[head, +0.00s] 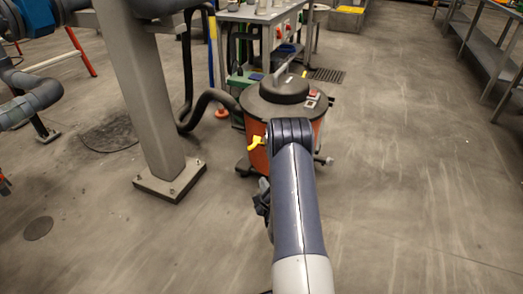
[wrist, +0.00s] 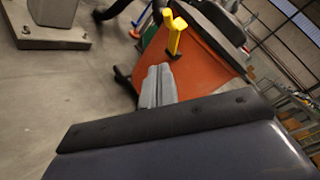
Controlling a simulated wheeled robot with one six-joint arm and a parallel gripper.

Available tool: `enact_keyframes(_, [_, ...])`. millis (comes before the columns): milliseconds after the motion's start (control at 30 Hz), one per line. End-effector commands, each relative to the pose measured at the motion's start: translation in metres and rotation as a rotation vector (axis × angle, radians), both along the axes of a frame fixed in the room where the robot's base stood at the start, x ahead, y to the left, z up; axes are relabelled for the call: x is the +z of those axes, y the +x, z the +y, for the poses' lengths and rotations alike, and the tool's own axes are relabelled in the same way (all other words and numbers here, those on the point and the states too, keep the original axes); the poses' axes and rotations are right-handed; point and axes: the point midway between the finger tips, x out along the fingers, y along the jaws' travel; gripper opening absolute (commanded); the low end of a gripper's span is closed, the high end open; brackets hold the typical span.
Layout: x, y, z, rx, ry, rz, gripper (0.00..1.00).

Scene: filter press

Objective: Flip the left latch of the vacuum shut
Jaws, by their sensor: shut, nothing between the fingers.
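The vacuum is an orange drum (head: 257,130) with a dark lid (head: 284,93), partly hidden behind my arm in the head view. Its left latch (head: 254,143) is yellow and juts out from the drum's left side. In the wrist view the yellow latch (wrist: 175,35) stands out from a dark mount on the orange drum wall (wrist: 205,65), close below the dark lid rim (wrist: 212,25). My gripper (wrist: 158,72) shows as grey fingers, shut and empty, just below the latch in the picture. A gap shows between fingertips and latch; contact is not visible.
A grey column (head: 145,90) on a bolted foot stands left of the vacuum. A dark hose (head: 205,98) runs between them. A workbench (head: 262,15) stands behind. The floor (head: 420,170) to the right is clear.

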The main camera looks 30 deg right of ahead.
Motion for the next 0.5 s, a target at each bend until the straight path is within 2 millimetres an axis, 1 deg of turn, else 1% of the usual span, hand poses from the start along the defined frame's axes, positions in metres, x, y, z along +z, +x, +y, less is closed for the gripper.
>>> enact_keyframes(100, [-0.003,-0.0025,-0.0066,-0.011,0.061,-0.065,0.0])
enact_keyframes(200, [-0.003,-0.0034,-0.0091,-0.015,0.086,-0.093,0.0])
enact_keyframes(500, [-0.0026,-0.0034,-0.0094,-0.014,0.092,-0.101,0.0])
